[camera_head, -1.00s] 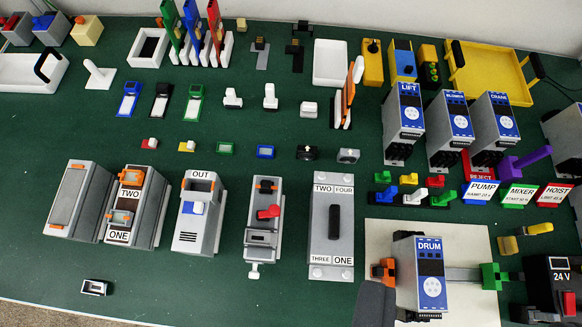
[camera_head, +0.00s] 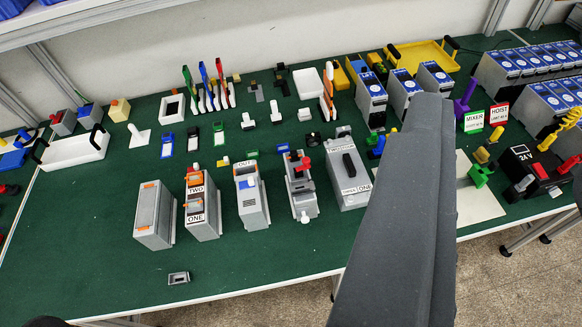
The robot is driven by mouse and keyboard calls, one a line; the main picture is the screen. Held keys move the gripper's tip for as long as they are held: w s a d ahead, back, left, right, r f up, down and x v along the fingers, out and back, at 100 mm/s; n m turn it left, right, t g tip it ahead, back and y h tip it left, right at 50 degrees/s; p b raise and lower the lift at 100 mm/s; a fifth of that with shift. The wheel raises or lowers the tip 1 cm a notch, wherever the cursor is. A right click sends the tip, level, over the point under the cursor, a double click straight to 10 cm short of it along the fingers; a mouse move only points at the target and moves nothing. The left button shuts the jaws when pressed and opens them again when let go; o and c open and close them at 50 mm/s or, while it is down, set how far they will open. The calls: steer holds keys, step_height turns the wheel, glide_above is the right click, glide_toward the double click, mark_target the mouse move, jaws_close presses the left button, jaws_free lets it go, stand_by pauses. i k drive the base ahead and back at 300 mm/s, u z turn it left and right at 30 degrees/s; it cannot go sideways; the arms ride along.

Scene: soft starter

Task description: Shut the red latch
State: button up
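A tall red upright piece (camera_head: 221,72) stands raised on a white base at the back of the green table, right of a matching blue piece (camera_head: 205,74) and green piece (camera_head: 188,80). It looks like the red latch, standing open, though its hinge is too small to make out. A red lever (camera_head: 304,162) also shows on a grey box in the front row. A large dark grey part of my arm (camera_head: 405,215) fills the right middle of the view, far from the red upright piece. My gripper's fingertips do not show.
Grey boxes, one marked TWO and ONE (camera_head: 201,207), stand along the front. A white tray (camera_head: 75,150) lies at left and a yellow tray (camera_head: 425,54) at the back. My arm hides the DRUM unit. The front left table (camera_head: 95,240) is mostly clear.

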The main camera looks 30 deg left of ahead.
mark_target(306, 161)
steer(key=u, duration=0.5)
steer(key=i, duration=1.05)
steer(key=z, duration=0.5)
